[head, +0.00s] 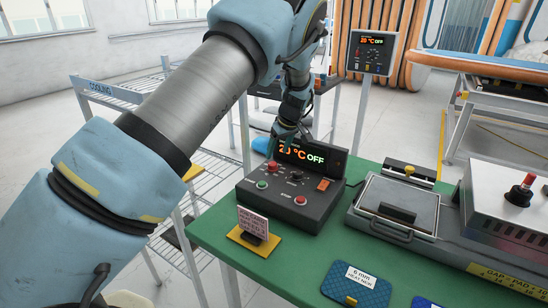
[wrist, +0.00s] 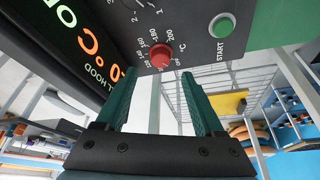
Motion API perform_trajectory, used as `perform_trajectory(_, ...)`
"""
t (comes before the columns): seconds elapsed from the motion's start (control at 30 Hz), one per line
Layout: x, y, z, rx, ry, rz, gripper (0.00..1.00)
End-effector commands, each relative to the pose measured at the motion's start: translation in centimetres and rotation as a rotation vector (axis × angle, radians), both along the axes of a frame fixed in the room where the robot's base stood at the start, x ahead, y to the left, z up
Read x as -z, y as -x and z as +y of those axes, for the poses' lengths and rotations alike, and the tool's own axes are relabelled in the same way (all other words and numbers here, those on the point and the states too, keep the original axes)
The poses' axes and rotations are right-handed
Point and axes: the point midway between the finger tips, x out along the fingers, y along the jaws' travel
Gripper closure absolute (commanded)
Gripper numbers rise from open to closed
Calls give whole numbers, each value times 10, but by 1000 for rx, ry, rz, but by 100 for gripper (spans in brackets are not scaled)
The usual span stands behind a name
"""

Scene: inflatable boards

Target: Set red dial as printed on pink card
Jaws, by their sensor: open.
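The red dial (wrist: 161,56) is on the dark control box, with a printed scale marked in °C around it. I cannot tell exactly where its pointer stands. In the head view the red dial (head: 272,166) is at the back left of the control box (head: 318,213). My gripper (wrist: 160,82) is open, its two green fingers on either side below the dial in the wrist view, apart from it. In the head view my gripper (head: 284,146) is just above the box's back left. The pink card (head: 253,223) stands on a yellow base; its print is too small to read.
The box's display (head: 302,153) reads about 20 °C and OFF. A green START button (wrist: 222,24) is beside the dial. A red button (head: 300,200) and an orange switch (head: 323,184) are on the box. A hinged press (head: 395,205) stands to the right on the green table (head: 300,275).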

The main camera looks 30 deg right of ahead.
Motion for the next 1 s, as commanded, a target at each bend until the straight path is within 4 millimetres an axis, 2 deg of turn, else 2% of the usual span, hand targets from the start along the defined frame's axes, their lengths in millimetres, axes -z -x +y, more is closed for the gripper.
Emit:
perform_trajectory(0.2,33,-15,4,-1,-3,2,30)
perform_trajectory(0.4,52,-22,4,-1,-2,1,30)
perform_trajectory(0.77,57,-24,3,0,1,0,30)
perform_trajectory(1.0,57,-24,3,0,0,1,56)
